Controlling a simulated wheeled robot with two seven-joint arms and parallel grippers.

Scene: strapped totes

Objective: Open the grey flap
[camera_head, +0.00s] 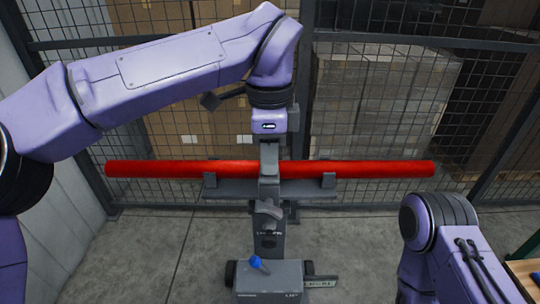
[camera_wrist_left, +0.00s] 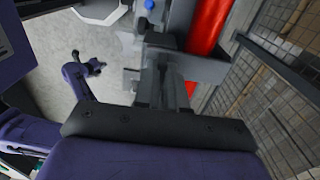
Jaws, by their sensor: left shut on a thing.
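A long red tube (camera_head: 370,169) lies level across a grey stand, and it also shows in the left wrist view (camera_wrist_left: 207,25). My left gripper (camera_head: 268,180) reaches down from above at the middle of the tube. It is shut on a grey part at the middle of the stand, which I take to be the grey flap (camera_head: 267,212). The fingers hide part of the tube and of the flap, so I cannot tell how far the flap is open. My right gripper (camera_wrist_left: 96,67) shows small in the left wrist view; its jaws are unclear.
The stand's grey base (camera_head: 270,280) carries a blue knob (camera_head: 256,262). Grey cradles (camera_head: 329,181) bear the tube on both sides. A mesh fence (camera_head: 385,110) stands behind, with stacked boxes beyond it. The concrete floor (camera_head: 150,255) left of the stand is clear.

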